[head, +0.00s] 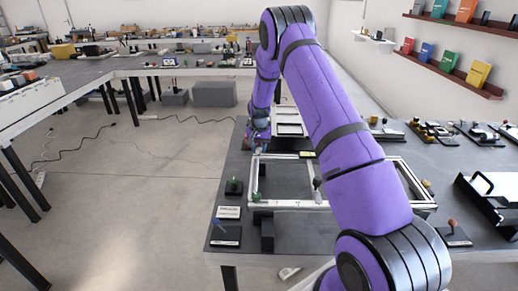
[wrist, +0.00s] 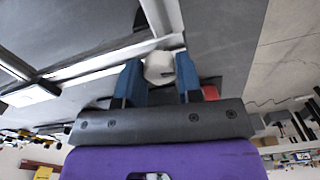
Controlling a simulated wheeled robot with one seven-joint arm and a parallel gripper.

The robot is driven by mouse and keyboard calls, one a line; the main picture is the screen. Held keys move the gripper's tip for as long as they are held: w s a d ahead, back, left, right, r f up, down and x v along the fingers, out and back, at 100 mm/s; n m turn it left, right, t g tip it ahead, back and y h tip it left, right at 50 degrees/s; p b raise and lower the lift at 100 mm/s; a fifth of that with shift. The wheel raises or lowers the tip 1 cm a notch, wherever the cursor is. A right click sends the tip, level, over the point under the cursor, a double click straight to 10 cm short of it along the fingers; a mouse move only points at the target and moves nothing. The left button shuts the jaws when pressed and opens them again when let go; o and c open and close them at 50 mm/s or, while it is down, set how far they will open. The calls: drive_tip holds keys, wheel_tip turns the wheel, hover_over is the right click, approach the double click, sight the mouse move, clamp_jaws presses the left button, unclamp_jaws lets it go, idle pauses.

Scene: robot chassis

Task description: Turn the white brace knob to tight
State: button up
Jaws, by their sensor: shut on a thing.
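The white brace knob (wrist: 159,67) sits at a corner of the pale metal frame (wrist: 95,66) in the wrist view. My gripper (wrist: 158,72) has its two blue fingers on either side of the knob, shut on it. The knob's pointer or markings cannot be made out. In the head view my gripper (head: 257,139) is at the far left corner of the frame (head: 290,204), and the knob is hidden there by the gripper and arm.
A red part (wrist: 210,92) is beside one finger. Small labelled fixtures (head: 227,236) stand at the bench's left edge. A black handled case (head: 492,200) is at right.

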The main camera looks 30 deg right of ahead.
sight(259, 149)
drive_tip(key=m, duration=0.5)
drive_tip(key=shift+m, duration=2.6)
drive_tip(key=o, duration=0.9)
drive_tip(key=shift+o, duration=0.2)
drive_tip(key=shift+r, duration=0.1)
wheel_tip(259, 149, up, 11)
drive_tip(key=shift+f, duration=0.2)
